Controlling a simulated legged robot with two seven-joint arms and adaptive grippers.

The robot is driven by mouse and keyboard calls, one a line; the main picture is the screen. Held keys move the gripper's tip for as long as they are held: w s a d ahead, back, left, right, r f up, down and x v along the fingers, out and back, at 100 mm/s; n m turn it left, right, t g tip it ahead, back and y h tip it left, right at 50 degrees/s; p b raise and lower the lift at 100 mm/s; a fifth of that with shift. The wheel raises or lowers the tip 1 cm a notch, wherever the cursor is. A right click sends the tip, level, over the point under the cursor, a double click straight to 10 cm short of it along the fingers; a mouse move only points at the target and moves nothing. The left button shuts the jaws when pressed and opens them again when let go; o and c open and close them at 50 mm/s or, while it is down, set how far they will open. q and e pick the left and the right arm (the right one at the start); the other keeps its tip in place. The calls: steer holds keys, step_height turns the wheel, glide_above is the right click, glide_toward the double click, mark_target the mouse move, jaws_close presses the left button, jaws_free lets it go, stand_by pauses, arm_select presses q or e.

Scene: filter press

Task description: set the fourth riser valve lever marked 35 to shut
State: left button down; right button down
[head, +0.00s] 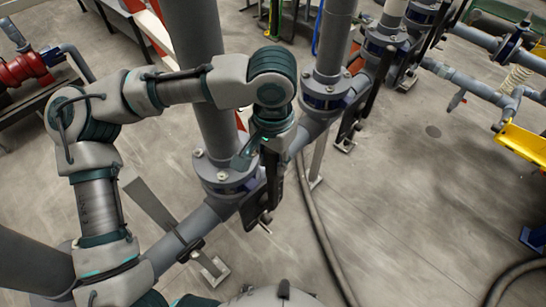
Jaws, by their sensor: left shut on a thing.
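My left gripper (260,148) reaches in from the left and points down beside a riser pipe. It is shut on a dark valve lever (274,180), near that lever's upper end. The lever stands out from the valve at the base of the near riser, just right of its bolted flange (225,177). The gripper and wrist hide part of the lever and the valve. No number 35 is readable, so I cannot confirm the marking. My right gripper is not in view.
More risers with flanged valves (325,98) and dark levers (366,97) run along the header toward the upper right. A flat grey bar (152,207) sticks up at lower left. A hose (315,217) crosses the floor. A yellow part (522,146) is far right. The right floor is mostly clear.

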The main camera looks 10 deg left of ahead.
arm_select(q)
steer(key=shift+s+a+f, duration=0.1)
steer(key=shift+s, duration=0.05)
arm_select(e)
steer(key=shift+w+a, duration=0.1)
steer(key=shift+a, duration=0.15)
